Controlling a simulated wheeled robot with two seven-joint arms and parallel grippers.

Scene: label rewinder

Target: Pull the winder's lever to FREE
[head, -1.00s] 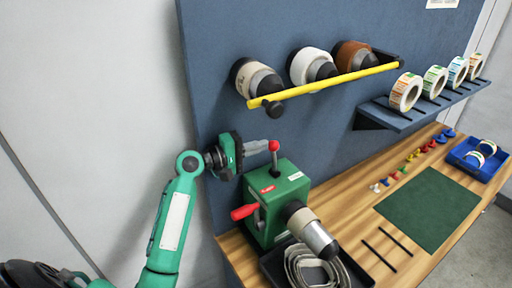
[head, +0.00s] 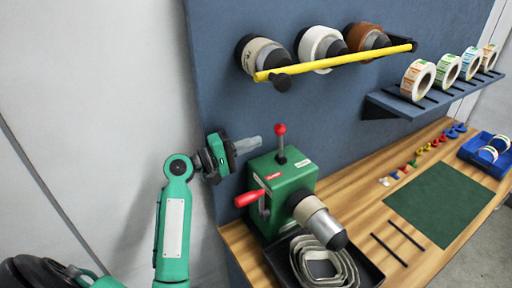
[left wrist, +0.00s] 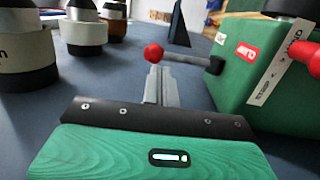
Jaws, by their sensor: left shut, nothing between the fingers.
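The green winder (head: 283,188) stands on the wooden bench. Its lever (head: 281,143) rises from the top with a red ball knob, nearly upright in the head view. The lever also shows in the left wrist view (left wrist: 185,60), with its knob just beyond my fingertips. My left gripper (head: 248,145) is shut and empty, its fingers pointing at the lever from the left. In the head view a small gap separates the fingertips from the lever. My right gripper is not in view.
A red-handled crank (head: 249,198) sticks out from the winder's left side, and a roller (head: 318,221) from its front. A black tray (head: 369,273) holds coiled strip. A yellow bar (head: 335,62) crosses the rolls above. A green mat (head: 440,204) lies to the right.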

